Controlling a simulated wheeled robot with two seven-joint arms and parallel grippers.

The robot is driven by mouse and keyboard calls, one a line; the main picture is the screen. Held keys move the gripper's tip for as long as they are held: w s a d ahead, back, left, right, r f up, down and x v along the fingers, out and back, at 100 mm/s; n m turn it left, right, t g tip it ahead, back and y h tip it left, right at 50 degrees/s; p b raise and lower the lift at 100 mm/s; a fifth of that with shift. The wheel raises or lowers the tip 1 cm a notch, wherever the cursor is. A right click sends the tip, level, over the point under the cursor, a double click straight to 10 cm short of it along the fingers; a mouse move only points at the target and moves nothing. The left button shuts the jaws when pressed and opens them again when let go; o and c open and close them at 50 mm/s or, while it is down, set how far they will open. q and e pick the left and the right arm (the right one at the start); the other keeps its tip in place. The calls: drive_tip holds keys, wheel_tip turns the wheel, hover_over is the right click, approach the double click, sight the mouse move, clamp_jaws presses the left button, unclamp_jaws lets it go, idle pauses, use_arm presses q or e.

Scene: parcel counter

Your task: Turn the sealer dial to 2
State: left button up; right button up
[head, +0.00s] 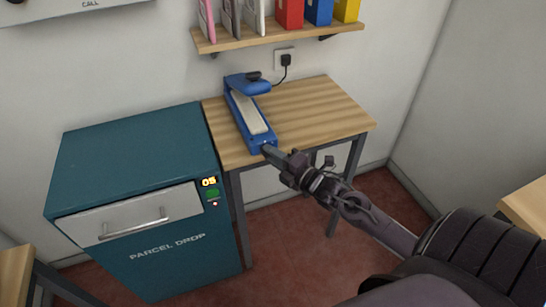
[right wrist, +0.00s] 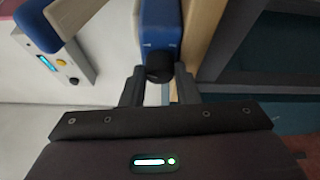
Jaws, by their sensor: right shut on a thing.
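The blue sealer (head: 238,103) lies on the wooden table, its front end toward me. In the right wrist view its blue end (right wrist: 160,22) carries a round black dial (right wrist: 159,66). Small pale marks show above the dial, but I cannot read the setting. My right gripper (head: 267,150) is at the sealer's front end, with a finger on each side of the dial, shut on it. In the head view the gripper hides the dial. My left gripper is not in view.
The wooden table (head: 318,108) is clear right of the sealer. A teal parcel drop cabinet (head: 135,160) with a drawer stands to the left. A shelf (head: 280,37) with folders hangs above, near a plugged wall socket (head: 285,60). A panel with buttons (right wrist: 58,58) shows in the wrist view.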

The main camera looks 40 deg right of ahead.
drive_tip(key=shift+w+a+f+m+t+h+b, duration=0.3)
drive_tip(key=shift+m+t+h, duration=0.95)
drive_tip(key=shift+m, duration=2.7)
drive_tip(key=shift+s+f+m+t+h+b, duration=0.15)
drive_tip(key=shift+m+t+h+b, duration=0.3)
drive_tip(key=shift+m+h, duration=2.5)
drive_tip(key=shift+a+f+m+t+h+b, duration=0.15)
drive_tip(key=shift+m+t+h+b, duration=0.4)
drive_tip(key=shift+m, duration=4.35)
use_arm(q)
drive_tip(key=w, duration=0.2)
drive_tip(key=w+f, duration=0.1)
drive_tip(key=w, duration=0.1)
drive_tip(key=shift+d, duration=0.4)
use_arm(e)
drive_tip(key=shift+t, duration=0.25)
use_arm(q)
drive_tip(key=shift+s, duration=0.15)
use_arm(e)
drive_tip(key=shift+m+h, duration=0.25)
drive_tip(key=shift+m, duration=0.15)
drive_tip(key=o, duration=1)
drive_tip(key=shift+c, duration=0.2)
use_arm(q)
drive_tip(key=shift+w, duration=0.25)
